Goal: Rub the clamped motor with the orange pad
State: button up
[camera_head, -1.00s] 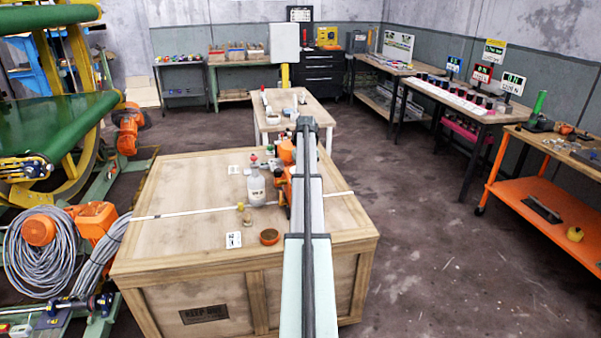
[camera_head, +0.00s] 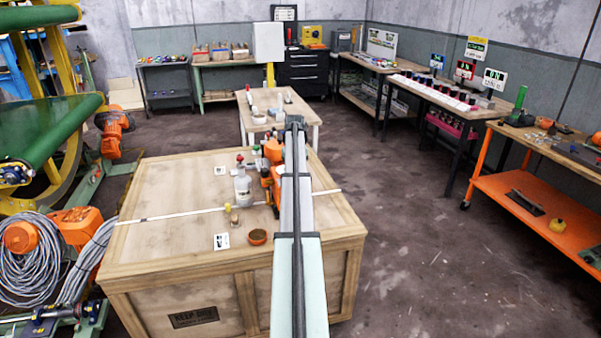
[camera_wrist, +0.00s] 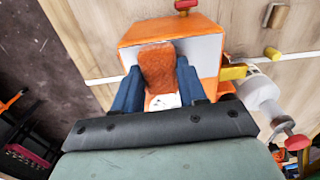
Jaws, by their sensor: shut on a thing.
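In the wrist view, my gripper (camera_wrist: 158,88) has dark blue fingers shut on an upright orange-brown pad (camera_wrist: 157,64). The pad is in front of an orange block-like body with a pale face, apparently the motor (camera_wrist: 203,30). I cannot tell whether pad and motor touch. In the head view, the orange motor (camera_head: 270,170) stands on the wooden crate, partly hidden by my arm. My gripper and the pad are hidden there behind the arm. The clamp cannot be made out clearly; a red knob (camera_wrist: 186,4) shows at the motor's far side.
The crate's left part is mostly clear.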

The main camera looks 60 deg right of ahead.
jog(key=shift+w+a, duration=1.15)
jog(key=shift+a, duration=0.05)
jog(key=shift+w+r, duration=0.1)
notch_tip(320, 180, up, 8)
